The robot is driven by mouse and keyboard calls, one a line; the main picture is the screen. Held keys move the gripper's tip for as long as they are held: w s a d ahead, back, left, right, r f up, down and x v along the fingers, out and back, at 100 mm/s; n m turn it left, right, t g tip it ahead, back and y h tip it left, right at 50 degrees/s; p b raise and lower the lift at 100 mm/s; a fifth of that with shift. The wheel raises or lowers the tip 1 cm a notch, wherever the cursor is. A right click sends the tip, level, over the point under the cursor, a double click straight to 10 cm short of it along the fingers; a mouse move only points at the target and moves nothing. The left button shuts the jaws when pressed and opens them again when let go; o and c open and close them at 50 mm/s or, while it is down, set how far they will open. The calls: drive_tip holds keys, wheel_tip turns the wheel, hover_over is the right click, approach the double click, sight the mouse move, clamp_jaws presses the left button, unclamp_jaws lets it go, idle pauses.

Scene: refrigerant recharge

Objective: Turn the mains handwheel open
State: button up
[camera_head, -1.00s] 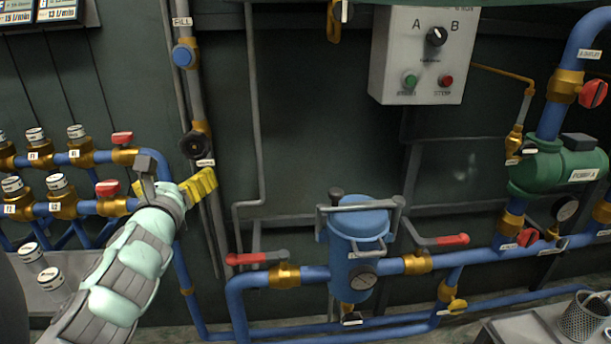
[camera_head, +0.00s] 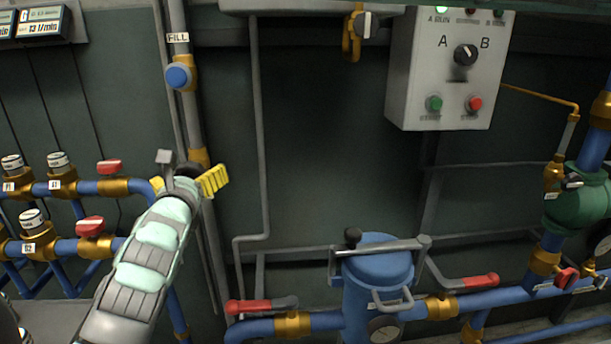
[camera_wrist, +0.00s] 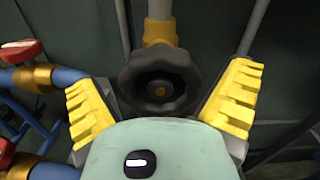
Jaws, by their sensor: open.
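My gripper (camera_wrist: 162,97) is open, with one yellow ridged finger on each side of the wheel. Gaps show between both fingers and the rim, so I see no grip on it. In the head view my gripper (camera_head: 187,180) is at the pipe below the blue FILL knob (camera_head: 178,76), and it mostly hides the handwheel there.
Red-handled valves (camera_head: 90,227) on blue pipes stand close left of my gripper. A blue filter vessel (camera_head: 375,270) with red levers stands lower right. A grey control box (camera_head: 450,65) hangs upper right. The dark wall between pipe and box is mostly clear.

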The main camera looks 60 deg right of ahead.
drive_tip(key=shift+s, duration=0.1)
drive_tip(key=shift+c, duration=0.2)
drive_tip(key=c, duration=1.1)
